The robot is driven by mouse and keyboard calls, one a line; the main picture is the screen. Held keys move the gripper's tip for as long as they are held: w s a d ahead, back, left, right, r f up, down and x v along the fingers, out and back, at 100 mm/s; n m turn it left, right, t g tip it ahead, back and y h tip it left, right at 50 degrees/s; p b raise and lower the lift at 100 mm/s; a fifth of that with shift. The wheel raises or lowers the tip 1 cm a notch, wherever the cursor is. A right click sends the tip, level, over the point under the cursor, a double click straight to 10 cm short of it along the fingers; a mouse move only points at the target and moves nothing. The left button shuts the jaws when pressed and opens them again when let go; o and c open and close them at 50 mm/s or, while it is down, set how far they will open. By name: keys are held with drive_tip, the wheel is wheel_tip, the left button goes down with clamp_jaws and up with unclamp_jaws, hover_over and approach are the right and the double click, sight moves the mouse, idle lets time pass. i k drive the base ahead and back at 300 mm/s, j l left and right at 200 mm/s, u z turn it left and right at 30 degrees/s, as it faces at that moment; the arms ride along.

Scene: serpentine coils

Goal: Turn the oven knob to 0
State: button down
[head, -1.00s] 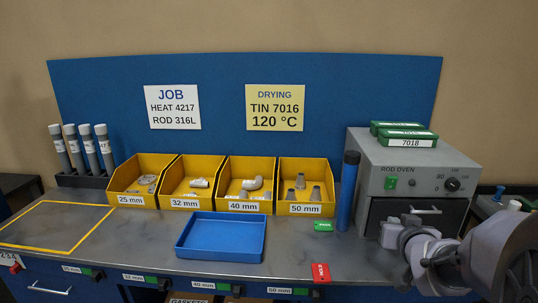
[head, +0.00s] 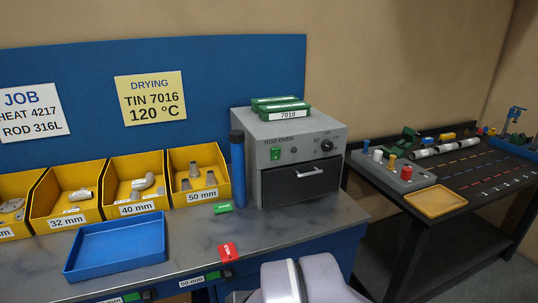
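The rod oven (head: 292,160) is a grey box at the right end of the blue bench in the head view. Its black knob (head: 326,146) is at the upper right of the front face, with scale numbers around it too small to read surely. A green switch (head: 276,153) and a small dark button (head: 294,150) are to its left. The oven door (head: 301,182) with its bar handle looks shut. Part of my arm shows at the bottom centre, below and in front of the oven. My gripper is out of view.
Green tins (head: 282,107) lie on the oven. A blue tube (head: 237,168) stands left of it. A blue tray (head: 117,245), yellow bins (head: 199,176), a green tag (head: 222,208) and a red tag (head: 228,252) are on the bench. A dark table (head: 476,180) stands to the right.

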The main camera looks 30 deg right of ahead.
sight(327, 145)
drive_tip(key=z, duration=1.4)
drive_tip(key=i+j+z, duration=0.15)
drive_tip(key=z, duration=0.3)
drive_tip(key=i+j+z, duration=0.1)
drive_tip(key=z, duration=0.3)
drive_tip(key=j+z, duration=0.3)
drive_tip(key=z, duration=0.15)
drive_tip(key=i+j, duration=0.05)
